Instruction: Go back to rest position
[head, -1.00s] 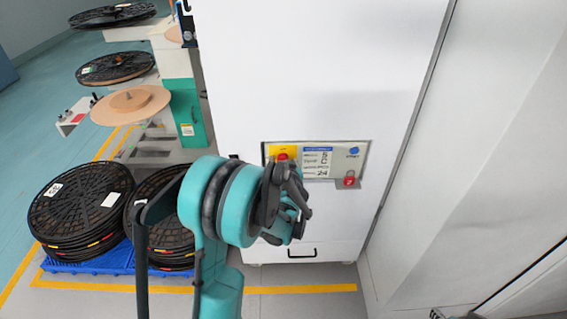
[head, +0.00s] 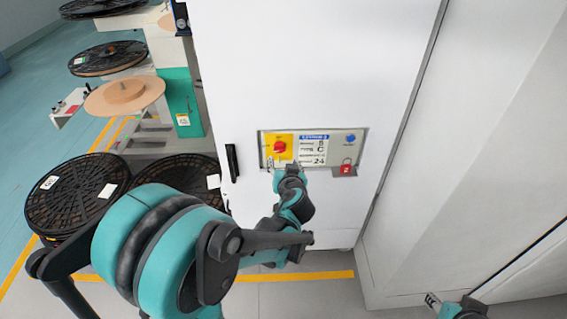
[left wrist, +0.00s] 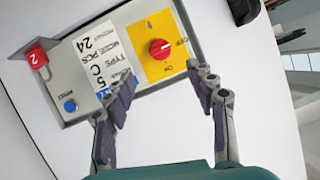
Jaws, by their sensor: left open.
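My left gripper (head: 271,163) is in front of the control panel (head: 345,142) on the white cabinet, just below its yellow plate. In the left wrist view the jaws (left wrist: 163,78) are open and empty. The red rotary knob (head: 280,147) on the yellow plate shows beyond the fingertips in the left wrist view (left wrist: 160,48), apart from both fingers. My right gripper (head: 432,300) shows small at the bottom right in the head view. Its jaw state is unclear.
A red padlock-like tag (head: 346,169) marked 2 hangs at the panel's lower right, near a blue button (head: 351,138). The white cabinet (head: 310,60) has a dark handle (head: 232,163). Black reels (head: 78,195) stand at the left. A white wall (head: 480,150) bounds the right.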

